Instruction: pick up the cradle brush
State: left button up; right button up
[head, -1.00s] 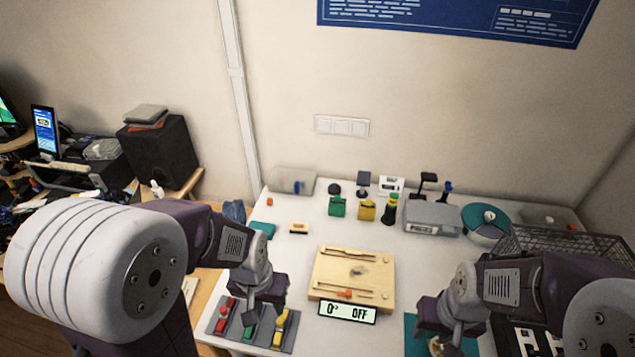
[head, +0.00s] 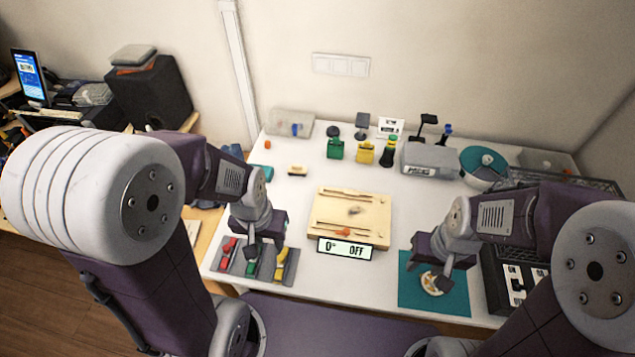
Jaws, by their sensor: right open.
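A small tan piece with a dark lower edge (head: 298,170) lies on the table, left of and behind the wooden board; it may be the cradle brush, but it is too small to be sure. My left gripper (head: 251,252) points down over the grey tray at the front left, well in front of that piece. Its fingers are too small and dark to read. My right gripper (head: 440,283) is open, pointing down at a round orange-and-white item (head: 431,284) on the teal mat (head: 455,299). I cannot tell whether it touches that item.
The grey tray (head: 233,268) holds red, green and yellow-handled pieces. A wooden board (head: 372,212) and a display reading 0° OFF (head: 345,249) are central. A wire basket (head: 590,185) is at right.

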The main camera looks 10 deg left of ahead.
aim_at(296, 169)
jog(key=j+z, duration=0.75)
jog(key=z, duration=0.15)
jog(key=j+z, duration=0.45)
jog(key=k+l, duration=0.05)
jog(key=l, duration=0.05)
